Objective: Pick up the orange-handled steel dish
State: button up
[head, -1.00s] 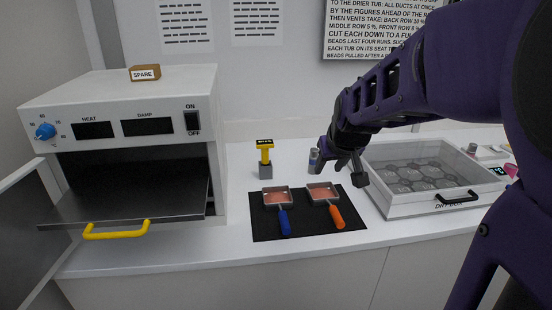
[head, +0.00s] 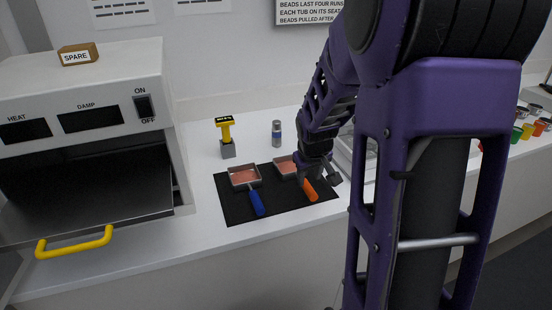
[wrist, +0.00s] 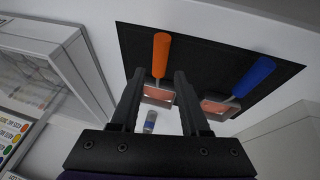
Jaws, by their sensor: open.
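The orange-handled steel dish lies flat on the black mat (head: 228,205), its square pan (head: 285,167) holding pinkish-red material and its orange handle (head: 310,190) toward the counter's front. My gripper (head: 318,176) is over this dish in the head view and hides part of it. In the wrist view my gripper (wrist: 160,76) is open, with the orange handle (wrist: 161,54) running between and beyond the two fingertips. The pan (wrist: 158,95) shows between the fingers. The gap in height between fingers and handle is hard to tell.
A blue-handled dish (head: 244,177) lies on the same mat to the left. Behind stand a yellow-topped tool on a grey block (head: 227,142) and a small blue-grey cylinder (head: 276,134). The open oven (head: 85,130) with its yellow-handled door is at left.

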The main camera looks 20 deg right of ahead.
aim_at(309, 188)
jog(key=b+x, duration=0.1)
jog(key=x, duration=0.1)
jog(key=shift+w+f, duration=0.1)
jog(key=shift+f, duration=0.2)
jog(key=b+x, duration=0.3)
jog(key=x, duration=0.1)
jog(key=shift+s+f, duration=0.25)
jog(key=shift+w+d+f, duration=0.15)
jog(key=shift+w+f, duration=0.15)
jog(key=shift+f, duration=0.05)
grip_shut()
jog(key=shift+r, duration=0.1)
dwell(0.6)
